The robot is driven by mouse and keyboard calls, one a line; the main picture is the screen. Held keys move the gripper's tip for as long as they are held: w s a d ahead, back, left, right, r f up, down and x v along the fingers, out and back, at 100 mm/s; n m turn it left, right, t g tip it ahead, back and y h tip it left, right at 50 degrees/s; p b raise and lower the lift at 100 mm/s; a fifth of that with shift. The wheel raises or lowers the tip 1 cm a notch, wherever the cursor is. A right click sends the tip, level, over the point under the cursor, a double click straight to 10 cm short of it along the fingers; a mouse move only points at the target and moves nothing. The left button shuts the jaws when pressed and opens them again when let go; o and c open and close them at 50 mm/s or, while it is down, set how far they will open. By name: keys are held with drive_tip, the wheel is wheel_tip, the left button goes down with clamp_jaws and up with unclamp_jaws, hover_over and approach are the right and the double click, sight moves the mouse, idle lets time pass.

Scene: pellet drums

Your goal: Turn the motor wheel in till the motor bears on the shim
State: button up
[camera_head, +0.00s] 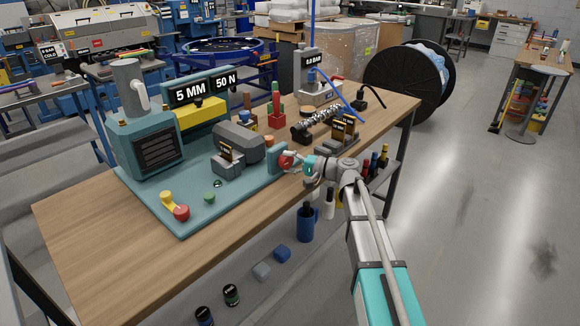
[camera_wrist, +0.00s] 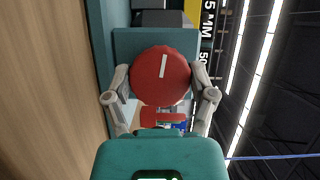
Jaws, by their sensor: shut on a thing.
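The motor wheel is a red round knob (camera_wrist: 160,70) with a white line across its face, at the end of a teal bracket (camera_head: 277,158) on the teal base plate (camera_head: 190,222). My gripper (camera_wrist: 160,78) faces the wheel, with one finger on each side, shut on its rim. In the head view the wheel (camera_head: 287,161) shows just left of my gripper (camera_head: 297,163). The motor appears to be the dark grey block (camera_head: 240,141) left of the bracket. I cannot make out a shim or its contact with the motor.
A red knob (camera_head: 181,212) is at the plate's front. Small fixtures (camera_head: 340,133) crowd the table's right part. The wooden table's left front (camera_head: 100,235) is clear.

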drive_tip(key=shift+m, duration=0.3)
drive_tip(key=o, duration=1)
drive_tip(key=shift+a, duration=0.1)
drive_tip(key=shift+o, duration=0.2)
drive_tip(key=v, duration=1.2)
drive_tip(key=shift+f, duration=0.1)
